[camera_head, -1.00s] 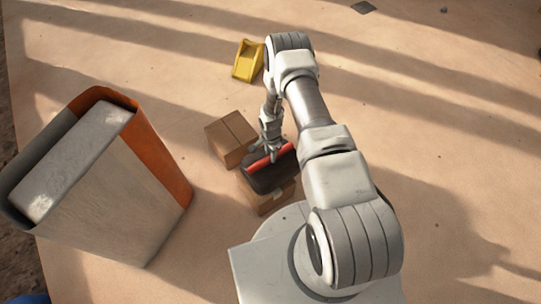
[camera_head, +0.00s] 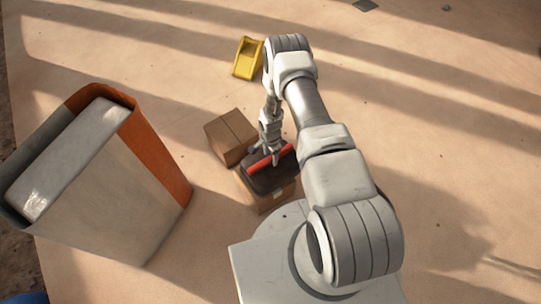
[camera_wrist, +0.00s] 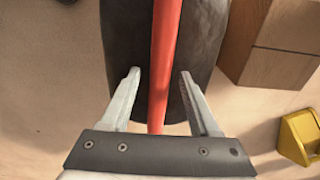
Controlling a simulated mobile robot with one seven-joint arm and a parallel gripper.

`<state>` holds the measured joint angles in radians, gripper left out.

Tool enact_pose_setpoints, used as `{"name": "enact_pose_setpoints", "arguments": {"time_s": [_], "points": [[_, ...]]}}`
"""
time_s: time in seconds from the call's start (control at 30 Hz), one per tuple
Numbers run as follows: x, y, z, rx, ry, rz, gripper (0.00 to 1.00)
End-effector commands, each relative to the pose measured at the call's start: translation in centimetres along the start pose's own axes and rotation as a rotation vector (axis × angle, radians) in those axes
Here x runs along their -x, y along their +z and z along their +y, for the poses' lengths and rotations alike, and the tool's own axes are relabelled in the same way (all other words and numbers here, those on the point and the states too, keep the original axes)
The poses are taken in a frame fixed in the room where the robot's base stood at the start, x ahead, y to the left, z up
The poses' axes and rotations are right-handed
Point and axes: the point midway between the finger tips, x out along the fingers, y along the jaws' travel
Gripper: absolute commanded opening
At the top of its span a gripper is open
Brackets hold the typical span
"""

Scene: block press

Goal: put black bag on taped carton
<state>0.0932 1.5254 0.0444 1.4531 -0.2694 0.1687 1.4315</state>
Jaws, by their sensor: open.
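The black bag (camera_head: 264,180) with its red handle (camera_head: 284,154) rests on top of a brown carton (camera_head: 270,203), whose upper face it mostly hides. I cannot see whether tape runs across that top. My gripper (camera_head: 273,159) is over the bag at the handle. In the wrist view my gripper (camera_wrist: 160,73) is open, with one finger on each side of the red handle (camera_wrist: 164,75) and a gap on both sides. The dark bag (camera_wrist: 125,45) lies below the fingers.
A second brown carton (camera_head: 228,139), with a seam across its top, stands close behind and left of the bag. A yellow bin (camera_head: 247,59) is farther back. A large grey and orange container (camera_head: 120,190) stands at left. The floor at right is clear.

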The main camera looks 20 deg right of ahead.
Motion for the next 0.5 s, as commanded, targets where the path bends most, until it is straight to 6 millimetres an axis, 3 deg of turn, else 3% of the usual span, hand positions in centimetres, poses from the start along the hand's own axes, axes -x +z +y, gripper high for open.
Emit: {"name": "enact_pose_setpoints", "arguments": {"time_s": [0.17,0.5], "points": [[1.3,0.0,-0.1,0.001,-0.001,0.0,0.62],[8.7,0.0,-0.1,0.001,-0.001,0.0,0.62]]}}
